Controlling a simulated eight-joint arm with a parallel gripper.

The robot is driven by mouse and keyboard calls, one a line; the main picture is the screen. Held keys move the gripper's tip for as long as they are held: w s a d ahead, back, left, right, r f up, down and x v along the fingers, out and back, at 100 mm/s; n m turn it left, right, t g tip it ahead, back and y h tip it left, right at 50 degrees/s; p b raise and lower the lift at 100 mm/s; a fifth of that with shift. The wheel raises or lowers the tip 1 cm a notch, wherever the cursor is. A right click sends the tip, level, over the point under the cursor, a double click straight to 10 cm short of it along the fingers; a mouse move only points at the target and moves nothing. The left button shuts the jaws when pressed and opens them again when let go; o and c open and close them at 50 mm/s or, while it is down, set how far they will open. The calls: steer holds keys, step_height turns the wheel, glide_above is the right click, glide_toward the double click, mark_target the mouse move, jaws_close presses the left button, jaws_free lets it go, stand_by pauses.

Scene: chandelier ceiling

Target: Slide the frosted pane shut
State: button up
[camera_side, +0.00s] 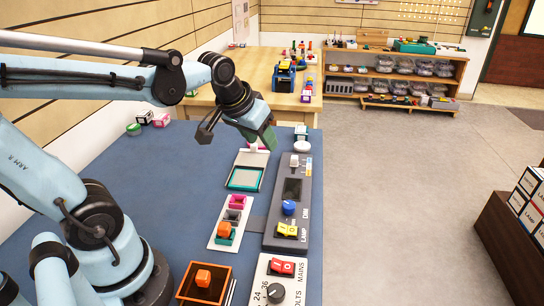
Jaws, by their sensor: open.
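My gripper (262,141) is at the far end of this plate, pointing down, with greenish fingers. It is open. A small pinkish-white piece shows just beside the fingertips. I cannot tell whether the fingers touch it or the plate. The arm and fingers partly hide the far end of the plate.
A dark grey panel (274,222) with a blue knob (289,208) and yellow switch (287,230) stands close right. A white strip (218,237) with coloured blocks lies nearer. An orange tray (191,292) and a mains panel (262,266) are at the front.

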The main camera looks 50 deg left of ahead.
mark_target(252, 154)
steer(key=w+a+f+n+g+y, duration=0.1)
steer(key=w+a+n, duration=0.2)
steer(key=a, duration=0.4)
steer(key=w+a+f+n+g+y, duration=0.1)
steer(key=w+a+f+n+g, duration=0.15)
steer(key=a, duration=0.45)
steer(key=shift+t, duration=0.45)
steer(key=x, duration=0.7)
steer(key=w+x, duration=0.1)
steer(key=x, duration=0.3)
steer(key=shift+a, duration=0.2)
jaws_close()
